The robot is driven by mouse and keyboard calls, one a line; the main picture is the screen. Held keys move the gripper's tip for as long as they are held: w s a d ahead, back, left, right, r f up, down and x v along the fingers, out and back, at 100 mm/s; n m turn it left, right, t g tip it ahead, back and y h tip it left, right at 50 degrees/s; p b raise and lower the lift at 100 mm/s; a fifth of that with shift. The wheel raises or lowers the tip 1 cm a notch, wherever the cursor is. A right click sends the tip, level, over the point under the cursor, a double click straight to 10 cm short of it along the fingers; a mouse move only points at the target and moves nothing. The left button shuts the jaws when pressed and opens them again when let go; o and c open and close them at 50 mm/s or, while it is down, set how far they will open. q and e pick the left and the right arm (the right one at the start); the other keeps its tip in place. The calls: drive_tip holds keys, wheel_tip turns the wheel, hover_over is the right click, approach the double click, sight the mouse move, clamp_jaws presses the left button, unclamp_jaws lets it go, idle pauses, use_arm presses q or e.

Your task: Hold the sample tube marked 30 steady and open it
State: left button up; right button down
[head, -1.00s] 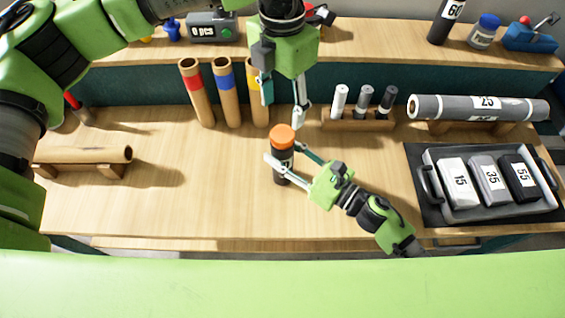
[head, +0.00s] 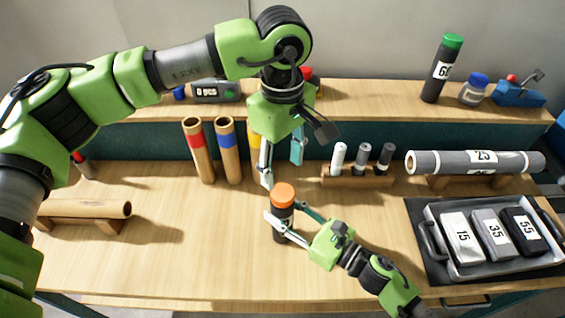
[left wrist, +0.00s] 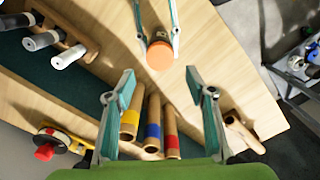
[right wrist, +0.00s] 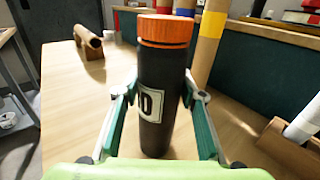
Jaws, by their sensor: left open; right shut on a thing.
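The sample tube (head: 282,228) is black with an orange cap (head: 283,194) and stands upright near the middle of the bench. In the right wrist view its white label (right wrist: 150,104) shows a 0; the rest of the number is turned out of sight. My right gripper (head: 283,218) is shut on the tube's body below the cap, one finger on each side. My left gripper (head: 282,174) is open and empty, pointing down above and behind the cap. In the left wrist view the cap (left wrist: 160,55) lies beyond the open fingers, apart from them.
Red, blue and yellow-banded cardboard tubes (head: 229,150) stand behind, close to my left gripper. A rack (head: 358,180) of small cylinders, a grey roll (head: 475,162) and a tray (head: 457,265) of labelled packs are at right. A cardboard roll (head: 84,208) lies at left. The front middle bench is clear.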

sight(282, 192)
use_arm(q)
drive_tip(key=m, duration=0.9)
drive_tip(key=shift+m, duration=0.4)
drive_tip(key=m, duration=0.4)
drive_tip(key=shift+f, duration=4)
